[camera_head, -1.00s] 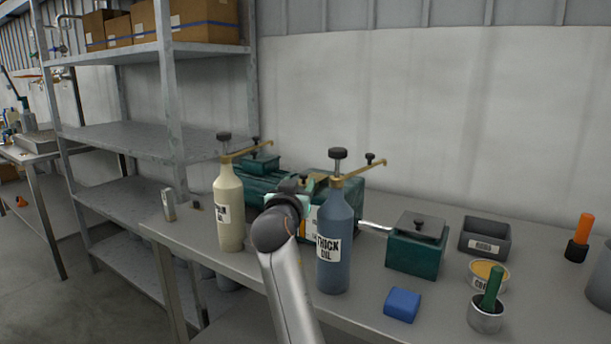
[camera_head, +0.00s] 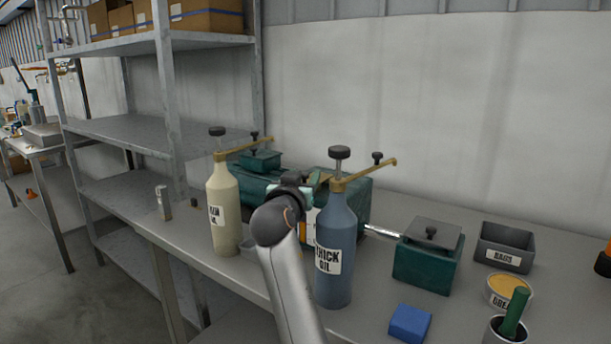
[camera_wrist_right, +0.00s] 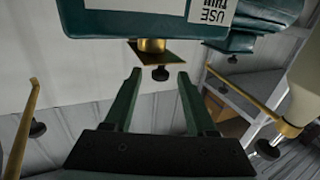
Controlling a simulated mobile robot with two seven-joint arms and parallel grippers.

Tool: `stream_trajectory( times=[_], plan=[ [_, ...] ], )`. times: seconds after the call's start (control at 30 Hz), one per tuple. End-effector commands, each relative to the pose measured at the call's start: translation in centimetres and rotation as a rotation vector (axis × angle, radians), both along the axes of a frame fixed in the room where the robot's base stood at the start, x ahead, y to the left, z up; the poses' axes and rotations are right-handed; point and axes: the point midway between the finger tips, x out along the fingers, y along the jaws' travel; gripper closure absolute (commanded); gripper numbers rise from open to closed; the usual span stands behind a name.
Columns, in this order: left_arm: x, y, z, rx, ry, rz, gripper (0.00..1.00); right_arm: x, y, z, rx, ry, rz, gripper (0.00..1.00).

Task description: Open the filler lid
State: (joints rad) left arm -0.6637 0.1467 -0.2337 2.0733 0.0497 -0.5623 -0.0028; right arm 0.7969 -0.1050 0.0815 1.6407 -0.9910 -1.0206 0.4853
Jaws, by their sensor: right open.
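The dark green machine (camera_head: 350,197) lies along the back of the bench, partly hidden by my arm and the bottles. In the right wrist view, where the scene looks upside down, its labelled green body (camera_wrist_right: 145,22) is at the top. A brass filler lid (camera_wrist_right: 175,56) on a short brass neck (camera_wrist_right: 152,45) carries a black knob (camera_wrist_right: 160,73). My right gripper (camera_wrist_right: 159,78) is open, with the knob seen between its green fingertips; contact cannot be told. In the head view my right wrist (camera_head: 292,195) is at the machine's front.
A blue THICK OIL bottle (camera_head: 335,240) stands close right of my arm, a cream oil bottle (camera_head: 224,210) to its left. Both have brass spouts. A green box (camera_head: 427,262), a blue block (camera_head: 410,323), a grey RAGS bin (camera_head: 505,247) and a grease tub (camera_head: 510,291) are to the right.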

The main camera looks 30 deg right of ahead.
Motion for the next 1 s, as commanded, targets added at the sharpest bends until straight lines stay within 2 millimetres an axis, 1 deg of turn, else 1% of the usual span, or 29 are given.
stream_trajectory(
  times=[0.37, 0.4, 0.9, 1.0],
  plan=[
    [0.01, 0.05, 0.01, 0.001, 0.0, 0.001, 1.0, -0.02, 0.09, 0.04, 0.0, 0.0, 0.0, 0.44],
    [0.02, 0.05, 0.02, 0.0, -0.001, 0.001, 1.0, -0.02, 0.09, 0.03, 0.0, 0.0, 0.0, 0.45],
    [0.03, 0.08, 0.03, 0.002, -0.002, -0.001, 1.0, -0.02, 0.06, 0.01, 0.0, 0.0, -0.001, 1.0],
    [0.02, 0.09, 0.02, 0.003, -0.002, -0.001, 1.0, -0.02, 0.06, 0.01, 0.0, 0.0, -0.001, 1.0]
  ],
)
